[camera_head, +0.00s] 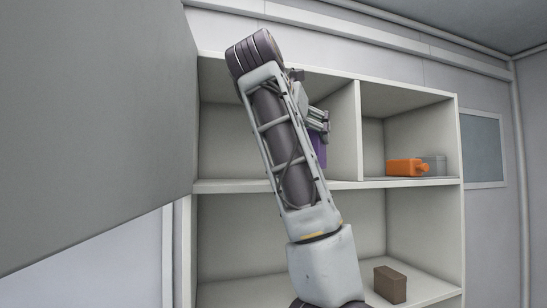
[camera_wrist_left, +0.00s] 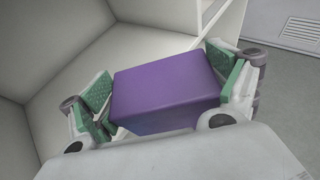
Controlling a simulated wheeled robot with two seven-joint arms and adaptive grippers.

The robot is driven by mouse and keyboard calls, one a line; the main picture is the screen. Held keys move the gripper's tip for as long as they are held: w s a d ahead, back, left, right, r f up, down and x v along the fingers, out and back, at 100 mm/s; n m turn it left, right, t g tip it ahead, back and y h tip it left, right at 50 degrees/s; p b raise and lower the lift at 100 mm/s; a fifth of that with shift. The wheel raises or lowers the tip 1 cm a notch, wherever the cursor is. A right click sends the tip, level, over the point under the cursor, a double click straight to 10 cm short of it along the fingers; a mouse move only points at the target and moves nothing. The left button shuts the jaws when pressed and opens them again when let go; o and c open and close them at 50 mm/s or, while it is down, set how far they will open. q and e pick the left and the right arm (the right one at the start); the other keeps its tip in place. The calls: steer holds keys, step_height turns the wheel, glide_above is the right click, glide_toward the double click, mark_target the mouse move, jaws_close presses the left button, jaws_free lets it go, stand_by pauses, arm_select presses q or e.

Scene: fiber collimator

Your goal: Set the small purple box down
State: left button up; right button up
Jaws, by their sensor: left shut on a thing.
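The small purple box (camera_head: 319,152) is in the upper left compartment of the white shelf (camera_head: 358,130), partly hidden behind my left arm and gripper. In the left wrist view the purple box (camera_wrist_left: 166,95) sits between the green pads of my left gripper (camera_wrist_left: 158,80), which is shut on it from both sides. In the head view my left gripper (camera_head: 318,125) is just above the box. I cannot tell whether the box touches the shelf board below it. My right gripper is not in view.
An orange object (camera_head: 403,167) and a grey object (camera_head: 435,164) stand in the upper right compartment. A brown box (camera_head: 390,284) stands on the lower board. A large grey panel (camera_head: 90,110) fills the left side. The divider is close to the right of my gripper.

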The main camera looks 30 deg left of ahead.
arm_select(q)
steer(key=shift+w+a+r+p, duration=0.15)
steer(key=shift+w+a+p, duration=0.35)
steer(key=shift+p, duration=0.45)
steer(key=shift+w+a+p, duration=0.25)
steer(key=shift+a+p, duration=0.3)
steer(key=shift+p, duration=0.35)
steer(key=w+a+p, duration=0.4)
steer(key=w+a, duration=0.4)
steer(key=a, duration=0.4)
steer(key=shift+w, duration=0.2)
steer(key=shift+f, duration=0.2)
steer(key=shift+f+p, duration=0.45)
steer(key=shift+f, duration=1.25)
